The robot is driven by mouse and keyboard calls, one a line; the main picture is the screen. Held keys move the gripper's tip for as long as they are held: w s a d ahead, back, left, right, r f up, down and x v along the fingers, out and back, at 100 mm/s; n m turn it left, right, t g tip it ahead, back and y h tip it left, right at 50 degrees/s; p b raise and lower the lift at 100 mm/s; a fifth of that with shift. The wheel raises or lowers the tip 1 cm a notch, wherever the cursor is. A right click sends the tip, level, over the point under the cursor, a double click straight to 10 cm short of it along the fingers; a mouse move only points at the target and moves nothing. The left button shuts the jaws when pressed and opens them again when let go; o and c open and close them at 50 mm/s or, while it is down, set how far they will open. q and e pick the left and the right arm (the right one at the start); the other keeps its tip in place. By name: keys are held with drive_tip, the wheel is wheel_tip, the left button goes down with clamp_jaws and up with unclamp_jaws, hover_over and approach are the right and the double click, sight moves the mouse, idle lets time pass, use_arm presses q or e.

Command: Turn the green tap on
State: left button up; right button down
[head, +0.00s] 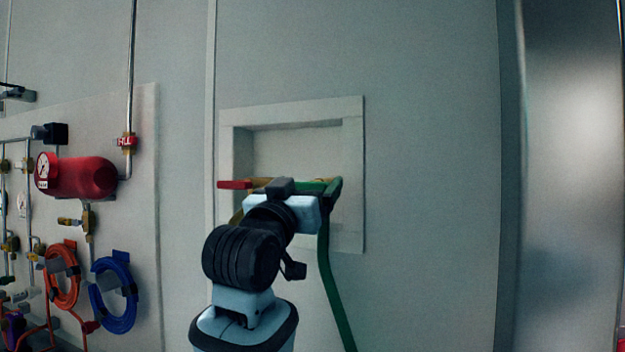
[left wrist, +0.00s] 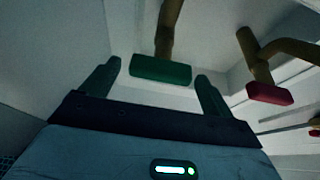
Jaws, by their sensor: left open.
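The green tap's handle (head: 312,187) shows in the head view at the recessed wall box, just beyond my left gripper (head: 280,187), which partly covers it. In the left wrist view the green handle (left wrist: 160,70) lies across the space between the two spread fingers of my left gripper (left wrist: 156,84), on a brass-coloured stem. The fingers are open and do not clasp it; I cannot tell whether they touch it. A red tap handle (head: 234,184) is to the left in the head view and to the right in the left wrist view (left wrist: 270,93). My right gripper is not in view.
The wall box (head: 353,150) has a raised pale frame. A green hose (head: 335,290) hangs from it. To the left are a red cylinder with a gauge (head: 85,177), pipes, and orange (head: 62,280) and blue (head: 116,300) coiled hoses. The wall to the right is bare.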

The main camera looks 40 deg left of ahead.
sight(306, 186)
use_arm(q)
drive_tip(key=shift+x, duration=1.8)
drive_tip(key=c, duration=1)
